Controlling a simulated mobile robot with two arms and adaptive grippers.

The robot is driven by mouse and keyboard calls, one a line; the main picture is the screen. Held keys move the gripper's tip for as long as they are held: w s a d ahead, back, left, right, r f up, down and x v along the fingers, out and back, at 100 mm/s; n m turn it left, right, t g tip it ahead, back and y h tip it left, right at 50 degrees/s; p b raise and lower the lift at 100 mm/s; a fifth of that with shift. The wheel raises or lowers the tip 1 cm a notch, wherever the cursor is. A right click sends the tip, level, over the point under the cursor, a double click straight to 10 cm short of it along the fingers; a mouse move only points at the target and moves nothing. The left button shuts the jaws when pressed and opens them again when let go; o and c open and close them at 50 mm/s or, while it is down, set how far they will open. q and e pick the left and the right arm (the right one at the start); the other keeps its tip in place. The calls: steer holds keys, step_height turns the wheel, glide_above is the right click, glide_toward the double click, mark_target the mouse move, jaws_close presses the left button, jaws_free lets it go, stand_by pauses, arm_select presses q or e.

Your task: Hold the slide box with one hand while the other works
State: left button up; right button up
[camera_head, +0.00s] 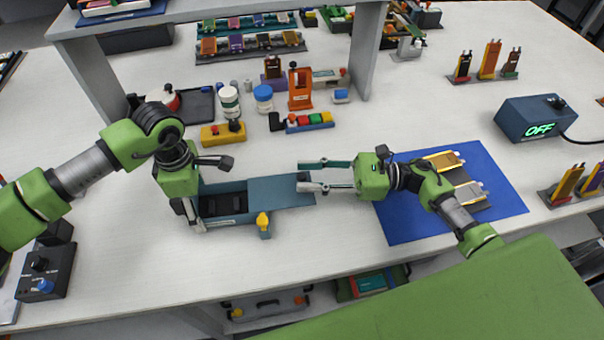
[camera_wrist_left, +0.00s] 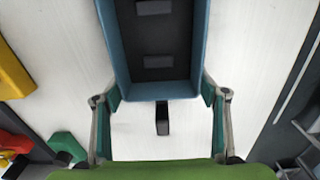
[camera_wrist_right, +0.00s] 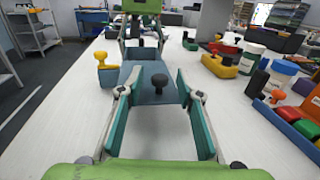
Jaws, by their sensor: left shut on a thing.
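The slide box (camera_head: 226,217) is blue-grey and lies on the white table, its dark interior showing at the left end. Its flat lid (camera_head: 275,190) extends over the right part. My left gripper (camera_wrist_left: 160,95) is shut across the box's left end, one finger at each side wall of the box (camera_wrist_left: 152,90). My right gripper (camera_head: 304,175) is open at the lid's right end. In the right wrist view, the lid's dark knob (camera_wrist_right: 158,81) stands between the open fingers, with gaps either side. A yellow-topped post (camera_head: 263,222) stands at the box's front side.
A blue mat (camera_head: 402,226) with gold and silver pouch cells lies under my right arm. Behind the box are a yellow block (camera_head: 222,134), bottles and a row of coloured blocks (camera_head: 305,121). A shelf leg (camera_head: 363,50) rises further back.

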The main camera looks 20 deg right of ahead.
steer(key=v, duration=1)
arm_select(q)
steer(key=o, duration=1.4)
